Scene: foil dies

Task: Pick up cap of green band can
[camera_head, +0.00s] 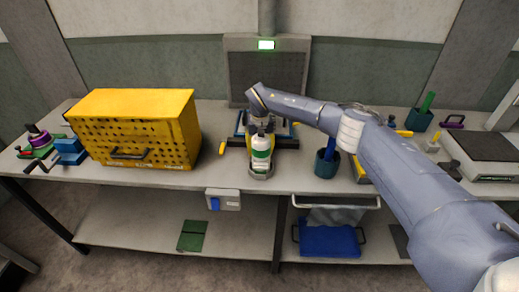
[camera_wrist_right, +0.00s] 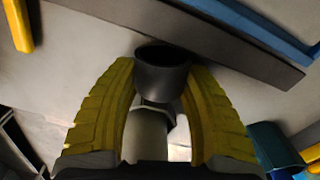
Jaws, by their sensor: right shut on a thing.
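The green band can (camera_head: 261,150), white with a green band, stands upright in a grey holder (camera_head: 262,172) near the table's front edge. My right gripper (camera_wrist_right: 163,76) comes in from the right in the head view and is just above the can. In the right wrist view its yellow fingers are closed on either side of a dark round cap (camera_wrist_right: 163,72). A pale cylinder (camera_wrist_right: 149,130), apparently the can, shows between the fingers beside the cap. I cannot tell whether cap and can still touch. My left gripper is not in view.
A yellow perforated box (camera_head: 140,128) stands to the left. A dark bar and blue-edged fixture (camera_head: 286,143) lie behind the can. A teal cup (camera_head: 326,163) stands close to its right, under my right arm. Table between box and can is mostly clear.

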